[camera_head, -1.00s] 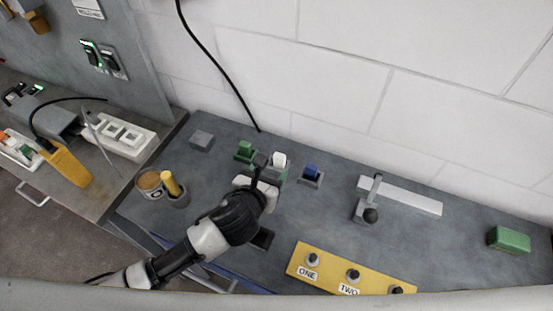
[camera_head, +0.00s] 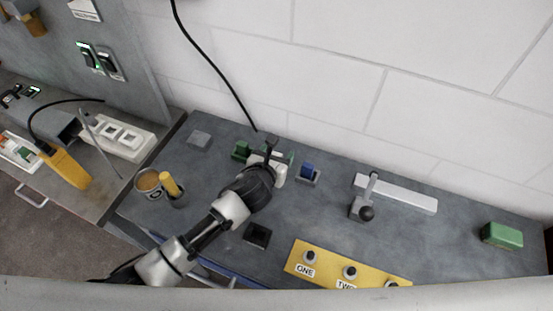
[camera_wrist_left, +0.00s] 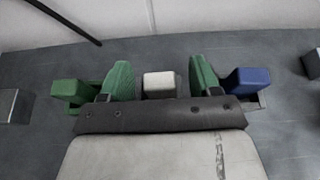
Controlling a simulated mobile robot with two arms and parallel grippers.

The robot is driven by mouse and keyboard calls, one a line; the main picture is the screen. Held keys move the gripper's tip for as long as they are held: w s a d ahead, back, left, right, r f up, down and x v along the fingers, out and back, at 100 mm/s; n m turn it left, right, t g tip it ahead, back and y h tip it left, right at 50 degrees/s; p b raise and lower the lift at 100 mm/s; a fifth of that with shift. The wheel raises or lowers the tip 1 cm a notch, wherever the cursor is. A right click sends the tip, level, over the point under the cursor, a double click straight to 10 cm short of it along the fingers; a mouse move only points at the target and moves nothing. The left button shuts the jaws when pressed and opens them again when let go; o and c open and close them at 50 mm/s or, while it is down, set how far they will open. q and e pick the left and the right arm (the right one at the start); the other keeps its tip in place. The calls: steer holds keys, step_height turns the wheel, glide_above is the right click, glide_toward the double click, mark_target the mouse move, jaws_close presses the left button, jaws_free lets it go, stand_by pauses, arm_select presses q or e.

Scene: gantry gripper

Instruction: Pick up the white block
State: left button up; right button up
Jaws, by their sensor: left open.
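The white block (camera_wrist_left: 158,85) stands between the two green-padded fingers of my left gripper (camera_wrist_left: 160,73) in the left wrist view. Gaps show on both sides of it, so the gripper is open and not touching its sides. The lower part of the block is hidden behind the gripper's dark crossbar. In the head view my left gripper (camera_head: 277,153) is over the row of blocks and largely hides the white block. My right gripper is not in view.
A green block (camera_head: 241,150) stands left of the gripper and a blue block (camera_head: 307,169) in a holder right of it. A can (camera_head: 149,183), a lever (camera_head: 367,212), a yellow button panel (camera_head: 330,268) and a green box (camera_head: 502,235) are also on the table.

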arm_select(q)
steer(key=c, duration=1)
steer(key=shift+r, duration=0.15)
